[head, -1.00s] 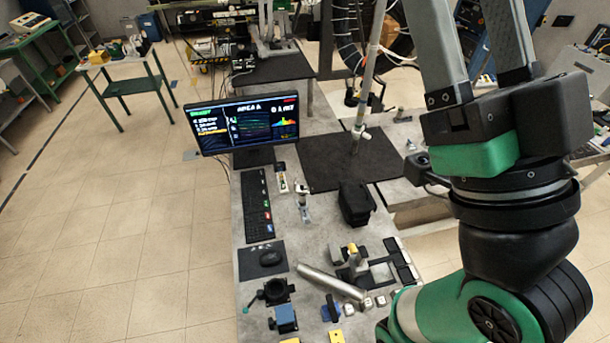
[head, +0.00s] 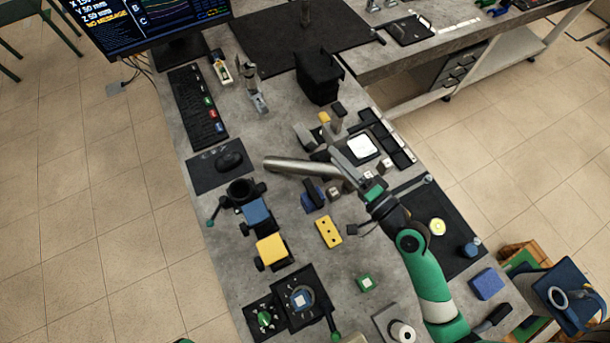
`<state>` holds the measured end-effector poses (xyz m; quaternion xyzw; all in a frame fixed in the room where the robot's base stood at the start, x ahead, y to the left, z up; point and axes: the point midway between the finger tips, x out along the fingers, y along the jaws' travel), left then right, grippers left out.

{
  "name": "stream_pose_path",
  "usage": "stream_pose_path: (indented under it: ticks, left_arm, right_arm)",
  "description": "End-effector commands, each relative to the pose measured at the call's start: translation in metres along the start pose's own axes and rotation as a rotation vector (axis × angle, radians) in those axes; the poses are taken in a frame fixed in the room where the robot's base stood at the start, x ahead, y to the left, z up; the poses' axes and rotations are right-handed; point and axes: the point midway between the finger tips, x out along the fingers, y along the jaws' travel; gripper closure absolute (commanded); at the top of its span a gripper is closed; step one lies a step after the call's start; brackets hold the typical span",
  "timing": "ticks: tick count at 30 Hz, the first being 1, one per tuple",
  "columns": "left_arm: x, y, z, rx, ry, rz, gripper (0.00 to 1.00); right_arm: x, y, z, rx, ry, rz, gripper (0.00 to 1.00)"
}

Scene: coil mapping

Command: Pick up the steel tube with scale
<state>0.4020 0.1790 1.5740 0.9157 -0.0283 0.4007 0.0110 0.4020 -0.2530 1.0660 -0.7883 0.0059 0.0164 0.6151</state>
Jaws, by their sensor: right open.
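The steel tube (head: 298,166) lies on the grey workbench (head: 300,218) in the middle of the head view. It is a plain silvery cylinder lying left to right, and I cannot make out scale marks on it. My right gripper (head: 338,160) is open, low over the bench at the tube's right end, with the green arm coming up from the lower right. The fingers overlap the tube's right end in the picture. I cannot tell whether they touch it. My left gripper is not in view.
A dark blue clamp (head: 312,195) and small metal blocks lie just below the tube. A yellow block (head: 271,249) and a blue-topped mount (head: 256,212) stand lower left. A black box (head: 319,77), keyboard (head: 198,106) and mouse (head: 229,160) lie above and left.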

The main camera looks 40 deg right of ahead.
Motion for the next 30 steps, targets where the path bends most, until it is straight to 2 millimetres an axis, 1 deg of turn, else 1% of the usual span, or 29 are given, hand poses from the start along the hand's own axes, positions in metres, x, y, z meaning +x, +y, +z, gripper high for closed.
stream_pose_path:
  ticks: [1,3,4,6,8,13,16,21,22,24,30]
  left_arm:
    - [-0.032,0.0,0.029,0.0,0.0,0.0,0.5]
    - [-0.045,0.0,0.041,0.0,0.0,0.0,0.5]
    - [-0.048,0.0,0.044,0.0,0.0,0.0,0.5]
    - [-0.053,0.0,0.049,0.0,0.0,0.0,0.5]
    - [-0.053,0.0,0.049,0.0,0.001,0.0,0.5]
    - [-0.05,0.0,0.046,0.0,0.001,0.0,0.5]
    - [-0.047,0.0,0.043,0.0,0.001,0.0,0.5]
    - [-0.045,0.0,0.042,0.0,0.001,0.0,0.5]
    - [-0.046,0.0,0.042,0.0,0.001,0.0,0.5]
    - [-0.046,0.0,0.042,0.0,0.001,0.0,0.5]
    - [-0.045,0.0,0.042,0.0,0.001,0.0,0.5]
  right_arm:
    - [-0.021,0.075,0.014,0.031,0.009,0.081,0.34]
    - [-0.042,0.118,0.021,0.055,0.022,0.153,0.34]
    - [-0.048,0.13,0.023,0.062,0.027,0.172,0.34]
    - [-0.057,0.145,0.025,0.071,0.037,0.197,0.34]
    - [-0.057,0.146,0.023,0.071,0.043,0.199,0.34]
    - [-0.054,0.143,0.021,0.069,0.045,0.198,0.34]
    - [-0.04,0.144,0.02,0.067,0.042,0.197,0.34]
    - [-0.007,0.15,0.019,0.067,0.043,0.195,0.34]
    - [-0.003,0.152,0.019,0.067,0.043,0.197,0.34]
    - [0.004,0.154,0.019,0.068,0.043,0.197,0.34]
    - [0.011,0.155,0.019,0.067,0.044,0.197,0.34]
